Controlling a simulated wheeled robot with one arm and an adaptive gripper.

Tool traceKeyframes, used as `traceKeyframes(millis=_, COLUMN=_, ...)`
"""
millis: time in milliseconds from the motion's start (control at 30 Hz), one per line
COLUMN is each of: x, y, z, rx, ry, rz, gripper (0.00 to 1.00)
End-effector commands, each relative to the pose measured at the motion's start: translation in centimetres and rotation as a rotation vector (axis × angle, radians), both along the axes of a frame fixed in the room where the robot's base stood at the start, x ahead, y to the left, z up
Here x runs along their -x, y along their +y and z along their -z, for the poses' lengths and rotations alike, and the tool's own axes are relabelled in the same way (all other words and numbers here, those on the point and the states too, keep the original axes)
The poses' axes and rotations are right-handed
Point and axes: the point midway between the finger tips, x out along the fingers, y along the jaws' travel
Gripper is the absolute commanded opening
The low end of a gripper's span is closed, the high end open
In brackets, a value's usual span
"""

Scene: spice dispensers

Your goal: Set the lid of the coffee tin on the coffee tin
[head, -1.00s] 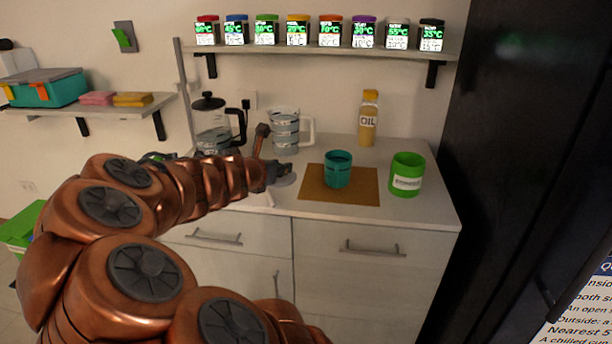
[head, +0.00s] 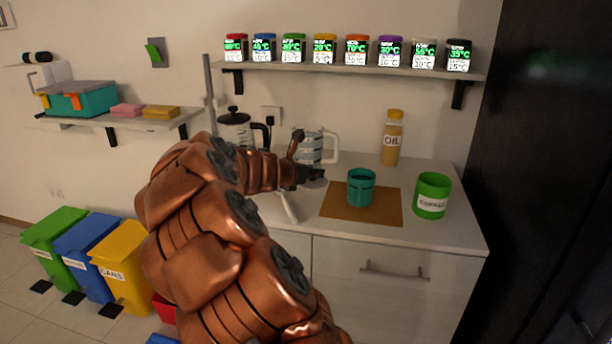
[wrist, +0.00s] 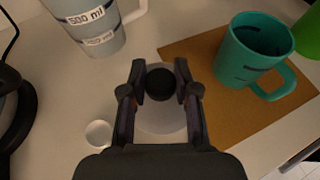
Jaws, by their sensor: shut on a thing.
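The coffee tin is the bright green cylinder (head: 432,196) with a white label, standing at the right of the counter; its edge shows at the right of the wrist view (wrist: 309,34). My gripper (wrist: 160,88) is shut on the black knob of a pale round lid (wrist: 160,120). In the head view my gripper (head: 308,173) and the pale lid (head: 316,183) are left of the brown mat, well apart from the tin. I cannot tell whether the lid touches the counter.
A teal mug (head: 361,188) stands on the brown mat (head: 390,213) between my gripper and the tin. An oil bottle (head: 391,140), a measuring jug (head: 312,147) and a coffee press (head: 234,130) stand behind. A shelf (head: 350,69) with several spice jars hangs above.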

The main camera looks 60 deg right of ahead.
Motion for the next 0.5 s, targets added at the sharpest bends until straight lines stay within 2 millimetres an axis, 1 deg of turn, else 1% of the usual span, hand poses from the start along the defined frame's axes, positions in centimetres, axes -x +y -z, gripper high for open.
traceKeyframes(millis=33, x=-0.7, y=-0.6, z=0.0, rx=-0.001, ry=-0.004, rz=-0.002, gripper=0.0)
traceKeyframes(millis=100, x=-1.5, y=-1.2, z=0.1, rx=0.0, ry=-0.002, rz=-0.004, gripper=0.0)
traceKeyframes(millis=300, x=-3.5, y=-2.8, z=0.3, rx=0.001, ry=0.0, rz=-0.002, gripper=0.0)
traceKeyframes(millis=500, x=-4.5, y=-3.6, z=0.5, rx=0.0, ry=-0.002, rz=-0.001, gripper=0.0)
